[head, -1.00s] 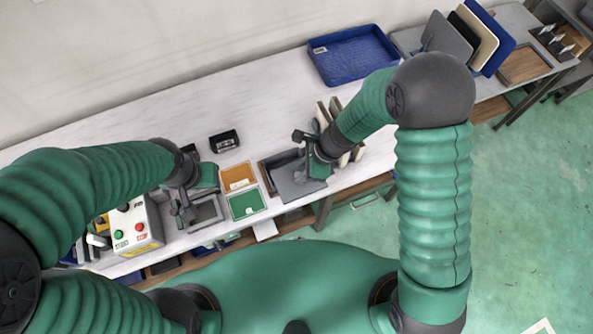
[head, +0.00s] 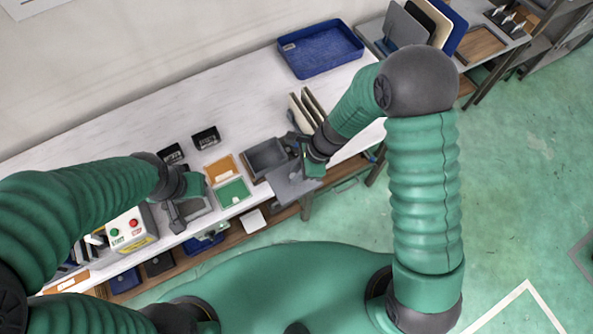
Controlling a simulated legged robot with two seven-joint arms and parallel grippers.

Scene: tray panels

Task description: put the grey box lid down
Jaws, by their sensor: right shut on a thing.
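The grey box lid (head: 291,189) is a flat grey plate at the table's front edge, in the middle of the head view. My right gripper (head: 299,165) is shut on the lid at its right side. The grey box (head: 266,153) lies just behind the lid, with its dark inside showing. The lid overlaps the box's front part in the picture; I cannot tell whether they touch. My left gripper (head: 176,214) is over a grey tray (head: 198,207) left of the green tray; its fingers are too small to read.
An orange tray (head: 221,169) and a green tray (head: 232,193) lie left of the box. Upright panels (head: 306,108) stand behind my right gripper. A blue tray (head: 320,48) is at the back. A button box (head: 129,229) stands at the left.

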